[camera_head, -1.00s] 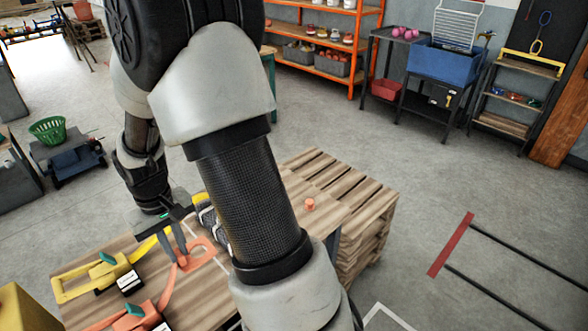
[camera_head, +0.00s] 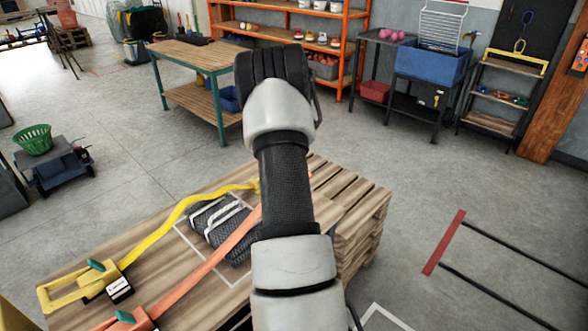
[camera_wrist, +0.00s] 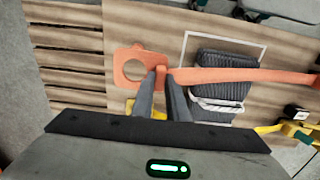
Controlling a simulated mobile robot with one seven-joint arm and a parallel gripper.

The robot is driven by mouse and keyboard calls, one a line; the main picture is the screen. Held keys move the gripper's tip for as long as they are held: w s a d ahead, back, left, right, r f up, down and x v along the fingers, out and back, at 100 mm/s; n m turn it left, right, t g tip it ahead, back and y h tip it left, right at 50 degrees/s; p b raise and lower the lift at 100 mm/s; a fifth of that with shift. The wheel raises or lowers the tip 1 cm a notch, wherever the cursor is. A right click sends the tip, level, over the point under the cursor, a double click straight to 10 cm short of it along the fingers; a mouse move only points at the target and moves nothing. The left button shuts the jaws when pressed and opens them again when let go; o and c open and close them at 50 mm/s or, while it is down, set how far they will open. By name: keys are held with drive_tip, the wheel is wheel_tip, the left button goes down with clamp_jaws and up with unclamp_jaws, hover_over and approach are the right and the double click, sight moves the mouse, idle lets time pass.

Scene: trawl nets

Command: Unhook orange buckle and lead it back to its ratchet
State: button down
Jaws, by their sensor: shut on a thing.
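The orange buckle (camera_wrist: 133,68), a flat plate with a round hole, shows left of my fingertips in the wrist view. My gripper (camera_wrist: 162,73) is shut on it, at the end where its strap begins. The orange strap (camera_wrist: 240,75) runs right from there across the net bundle (camera_wrist: 222,90). In the head view my arm hides the gripper and buckle. There the orange strap (camera_head: 205,266) runs nearly straight from the orange ratchet (camera_head: 130,321) at the bottom edge up to my arm. Whether the buckle touches anything beneath it I cannot tell.
The yellow strap (camera_head: 185,208) runs from the yellow ratchet (camera_head: 100,280) past the bundle's far side. A yellow piece (camera_wrist: 130,106) shows beside my fingers. Pallet slats (camera_wrist: 65,65) lie left in the wrist view. A green-legged table (camera_head: 195,55) stands behind.

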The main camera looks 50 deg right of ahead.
drive_tip(key=shift+s+d, duration=0.4)
drive_tip(key=shift+d, duration=0.45)
drive_tip(key=a+b, duration=0.4)
drive_tip(key=a, duration=4.1)
drive_tip(key=f+b, duration=0.3)
drive_tip(key=f, duration=0.1)
drive_tip(key=f+b, duration=0.4)
drive_tip(key=f, duration=0.1)
drive_tip(key=f+b, duration=0.4)
drive_tip(key=f, duration=0.1)
drive_tip(key=shift+d+f, duration=0.2)
drive_tip(key=shift+d, duration=0.15)
drive_tip(key=c, duration=1.7)
unclamp_jaws()
drive_tip(key=shift+o, duration=0.2)
